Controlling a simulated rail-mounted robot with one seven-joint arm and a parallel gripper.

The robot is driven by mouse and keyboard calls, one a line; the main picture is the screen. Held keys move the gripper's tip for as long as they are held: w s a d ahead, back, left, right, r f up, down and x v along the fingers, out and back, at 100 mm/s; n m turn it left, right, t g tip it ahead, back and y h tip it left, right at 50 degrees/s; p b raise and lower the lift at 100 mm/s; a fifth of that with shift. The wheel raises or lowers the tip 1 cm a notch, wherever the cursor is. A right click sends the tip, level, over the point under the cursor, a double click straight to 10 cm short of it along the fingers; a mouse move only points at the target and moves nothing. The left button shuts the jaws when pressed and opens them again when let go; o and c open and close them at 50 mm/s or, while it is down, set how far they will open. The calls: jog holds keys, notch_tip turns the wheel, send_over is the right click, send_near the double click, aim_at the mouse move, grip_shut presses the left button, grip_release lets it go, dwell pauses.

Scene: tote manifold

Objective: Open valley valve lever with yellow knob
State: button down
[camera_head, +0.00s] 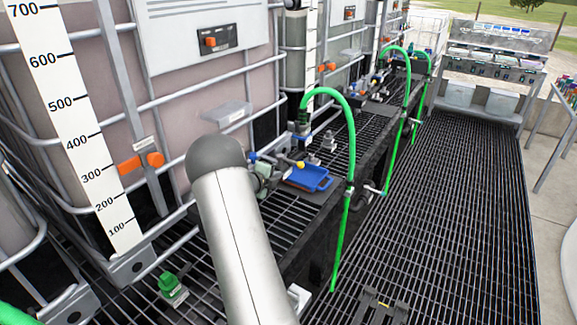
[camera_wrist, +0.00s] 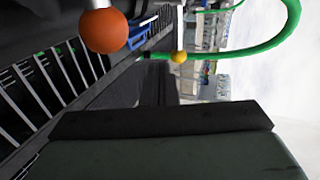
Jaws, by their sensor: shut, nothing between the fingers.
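The yellow knob (camera_head: 300,165) is small and round, on the valve fittings beside a blue tray at the grated ledge's edge. In the wrist view a small yellow knob (camera_wrist: 179,57) shows near the green hose, beyond my gripper and apart from it. A larger orange ball knob (camera_wrist: 104,30) is closer to the wrist camera, at upper left. My gripper (camera_wrist: 165,122) shows as a dark block across the lower wrist view, shut and empty. In the head view my arm hides the gripper and part of the valve body (camera_head: 266,172).
The blue tray (camera_head: 308,178) sits on the grated ledge (camera_head: 285,228). A green hose (camera_head: 349,150) arches up and hangs over its edge. Caged totes (camera_head: 95,90) line the left. The grated walkway (camera_head: 450,200) at right is mostly clear.

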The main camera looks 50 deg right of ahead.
aim_at(290, 161)
jog(key=d+p, duration=0.2)
jog(key=d, duration=0.6)
jog(key=shift+w+d+f, duration=0.15)
jog(key=shift+w+f, duration=0.25)
jog(key=shift+f, duration=0.05)
jog(key=shift+w+f+t, duration=0.1)
jog(key=shift+t, duration=0.2)
